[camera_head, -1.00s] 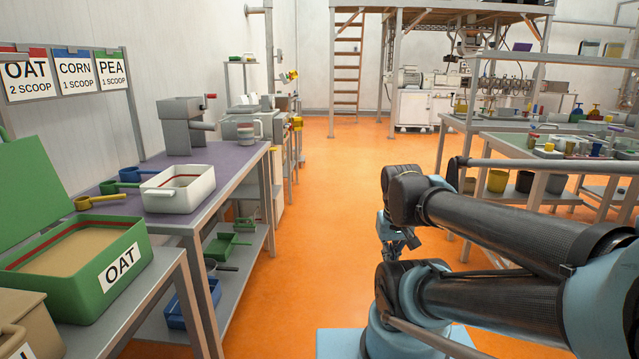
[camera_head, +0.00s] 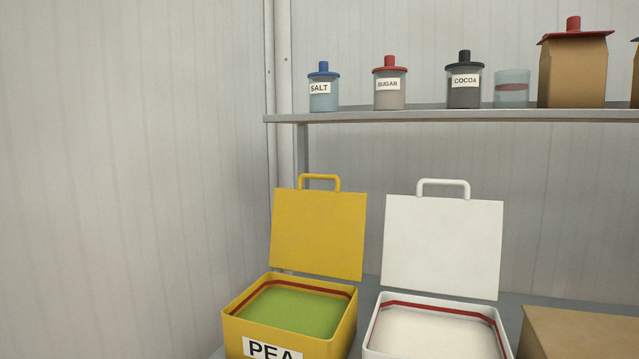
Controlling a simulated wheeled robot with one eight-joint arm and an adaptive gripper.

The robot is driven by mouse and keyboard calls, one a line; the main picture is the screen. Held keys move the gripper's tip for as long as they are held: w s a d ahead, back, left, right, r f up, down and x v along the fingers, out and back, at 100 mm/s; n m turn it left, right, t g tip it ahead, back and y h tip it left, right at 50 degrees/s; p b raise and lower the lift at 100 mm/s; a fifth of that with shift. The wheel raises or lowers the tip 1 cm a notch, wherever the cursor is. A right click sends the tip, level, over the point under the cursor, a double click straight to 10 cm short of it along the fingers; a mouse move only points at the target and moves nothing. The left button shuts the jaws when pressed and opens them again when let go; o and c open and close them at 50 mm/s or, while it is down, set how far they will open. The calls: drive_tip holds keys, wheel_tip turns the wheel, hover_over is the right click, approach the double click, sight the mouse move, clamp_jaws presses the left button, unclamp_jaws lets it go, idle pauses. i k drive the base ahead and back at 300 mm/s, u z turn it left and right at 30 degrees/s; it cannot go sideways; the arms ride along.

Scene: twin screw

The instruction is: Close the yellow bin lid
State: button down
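The yellow bin (camera_head: 234,327) stands at the lower middle of the head view, with a PEA label on its front and green contents inside a red-lined rim. Its yellow lid (camera_head: 318,233) is open, standing upright at the bin's back edge with a yellow handle (camera_head: 320,178) on top. The bottom of the bin is cut off by the picture edge. My gripper does not show in this view.
A white bin (camera_head: 436,349) with an open upright white lid (camera_head: 443,246) stands close on the right. A cardboard-coloured box (camera_head: 580,335) is farther right. A shelf (camera_head: 460,116) above holds jars and a brown container (camera_head: 573,75). A bare wall (camera_head: 130,180) fills the left.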

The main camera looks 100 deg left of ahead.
sight(314, 232)
drive_tip(key=u, duration=4)
drive_tip(key=k, duration=0.5)
drive_tip(key=z, duration=0.55)
drive_tip(key=i, duration=0.9)
drive_tip(key=u, duration=0.45)
